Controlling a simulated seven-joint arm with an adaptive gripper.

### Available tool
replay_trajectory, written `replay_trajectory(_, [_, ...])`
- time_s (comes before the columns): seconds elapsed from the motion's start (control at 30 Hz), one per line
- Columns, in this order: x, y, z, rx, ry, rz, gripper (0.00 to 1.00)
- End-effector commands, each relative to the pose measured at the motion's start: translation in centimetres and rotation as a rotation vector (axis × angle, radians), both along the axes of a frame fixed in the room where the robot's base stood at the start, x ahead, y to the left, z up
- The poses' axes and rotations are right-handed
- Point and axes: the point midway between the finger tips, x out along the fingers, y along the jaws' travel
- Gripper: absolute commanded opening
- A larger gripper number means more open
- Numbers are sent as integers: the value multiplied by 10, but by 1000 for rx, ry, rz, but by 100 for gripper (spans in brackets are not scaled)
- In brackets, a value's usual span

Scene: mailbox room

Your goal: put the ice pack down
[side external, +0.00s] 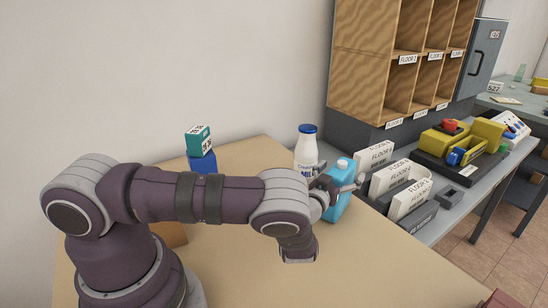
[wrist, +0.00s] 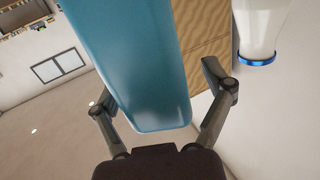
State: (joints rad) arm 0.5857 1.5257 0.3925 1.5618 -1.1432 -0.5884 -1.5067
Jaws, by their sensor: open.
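The ice pack (side external: 338,208) is a light blue, bottle-like block with a pale cap, upright at the right side of the tan table. Its base appears to be at the table top, but contact is hard to confirm. My gripper (side external: 342,185) is at its upper part, partly hiding it. In the wrist view the ice pack (wrist: 135,60) fills the middle, between the two spread fingers of my gripper (wrist: 155,88). The fingers are open, with visible gaps beside the ice pack.
A milk bottle (side external: 306,148) with a blue cap stands just behind the ice pack. A teal box (side external: 199,140) sits on a blue object (side external: 203,162) behind my arm. Card holders labelled by floor (side external: 408,198) line the grey counter at right. The table's front right (side external: 390,275) is clear.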

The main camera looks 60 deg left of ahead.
Motion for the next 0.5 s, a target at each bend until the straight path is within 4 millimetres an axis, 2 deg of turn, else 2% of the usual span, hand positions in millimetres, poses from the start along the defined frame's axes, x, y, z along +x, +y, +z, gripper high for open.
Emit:
replay_trajectory(0.27, [-1, -1, 3, 0, 0, 0, 81])
replay_trajectory(0.37, [-14, -6, 1, 1, 5, 1, 81])
replay_trajectory(0.5, [-44, -19, 1, 3, 8, -4, 81])
